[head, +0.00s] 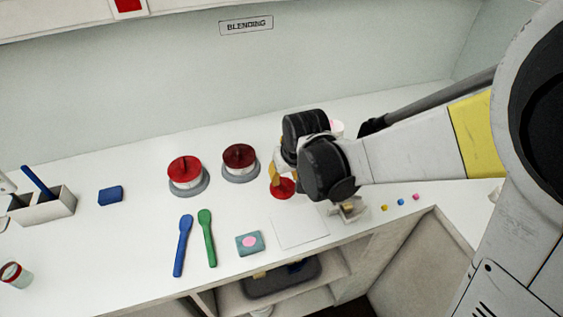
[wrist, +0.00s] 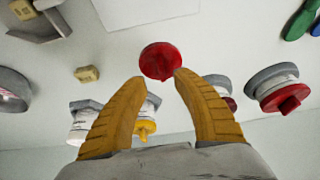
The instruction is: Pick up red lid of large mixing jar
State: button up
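A round red lid (head: 282,188) shows on the white counter just below my gripper in the head view. In the wrist view the red lid (wrist: 160,62) appears just beyond my fingertips, overlapping the right one; I cannot tell whether they touch. My gripper (wrist: 161,77) has its two yellow fingers apart with nothing between them. In the head view my wrist hides most of it. Two jars on grey bases stand to the left, one with a bright red lid (head: 185,168) and one with a dark red lid (head: 239,156). I cannot tell which jar the round lid fits.
A blue spatula (head: 183,245), a green spatula (head: 206,238), a teal block with a pink spot (head: 249,243) and a white sheet (head: 299,228) lie in front. A jar with a yellow knob (wrist: 143,130) shows between the fingers' bases. Small coloured cubes (head: 400,202) lie at right.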

aim_at(283, 181)
jog(key=b+x, duration=0.1)
jog(key=x, duration=0.1)
jog(key=b+x, duration=0.1)
jog(key=x, duration=0.2)
jog(key=shift+s+a, duration=0.1)
jog(key=shift+a, duration=0.1)
jog(key=shift+s+r, duration=0.1)
jog(key=shift+r, duration=0.1)
grip_shut()
jog(key=shift+r, duration=0.1)
